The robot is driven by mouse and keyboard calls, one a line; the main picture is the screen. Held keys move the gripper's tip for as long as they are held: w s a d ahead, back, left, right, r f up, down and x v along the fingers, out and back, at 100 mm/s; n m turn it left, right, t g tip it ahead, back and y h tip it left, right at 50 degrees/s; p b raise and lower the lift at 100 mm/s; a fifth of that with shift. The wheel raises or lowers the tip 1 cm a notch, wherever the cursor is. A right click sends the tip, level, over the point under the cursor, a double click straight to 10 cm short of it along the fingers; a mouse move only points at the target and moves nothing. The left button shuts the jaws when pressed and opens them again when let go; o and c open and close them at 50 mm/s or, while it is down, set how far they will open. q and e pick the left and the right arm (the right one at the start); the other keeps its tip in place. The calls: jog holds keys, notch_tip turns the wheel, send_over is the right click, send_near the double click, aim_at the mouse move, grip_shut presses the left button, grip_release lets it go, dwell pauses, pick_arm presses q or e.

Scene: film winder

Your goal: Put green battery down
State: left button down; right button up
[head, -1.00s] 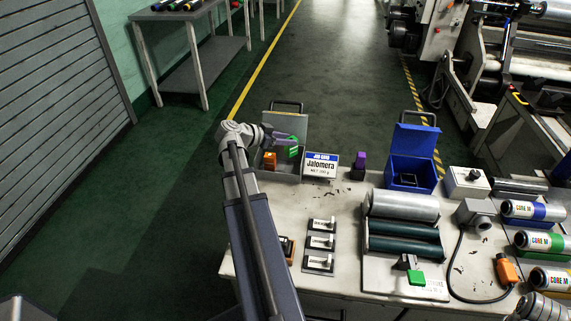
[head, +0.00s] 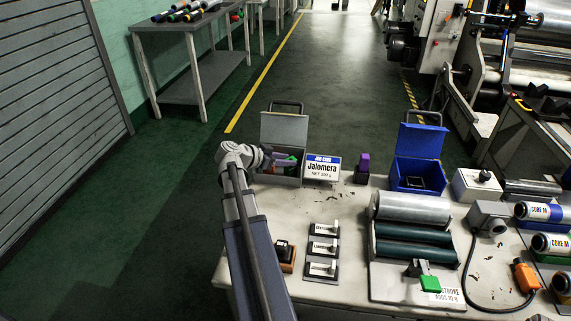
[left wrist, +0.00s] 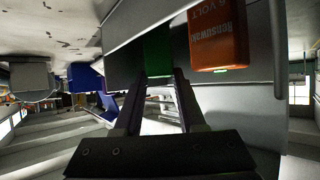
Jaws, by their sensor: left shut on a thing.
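My left gripper (head: 280,161) reaches into the open grey box (head: 284,128) at the far left of the table. It is shut on the green battery (head: 291,158). The battery is low inside the box and mostly hidden by the gripper and box walls. In the left wrist view the green battery (left wrist: 157,48) shows between the fingertips. An orange battery (left wrist: 217,35) marked 6 VOLT is beside it, apart from the fingers. I cannot tell whether the green battery touches the box floor. My right gripper is not in view.
A white Jalomera sign (head: 322,169) stands right of the grey box, then a purple object (head: 362,168) and an open blue box (head: 418,170). A roller stand (head: 410,232) and several small labelled switches fill the middle. Bare table lies between sign and switches.

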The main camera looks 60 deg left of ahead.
pick_arm(q)
jog(key=shift+f, duration=0.15)
jog(key=c, duration=0.5)
grip_release()
jog(key=shift+r, duration=0.3)
jog(key=p+v, duration=0.5)
jog(key=v, duration=0.7)
jog(key=shift+p, duration=0.35)
jog(key=shift+d+f, duration=0.1)
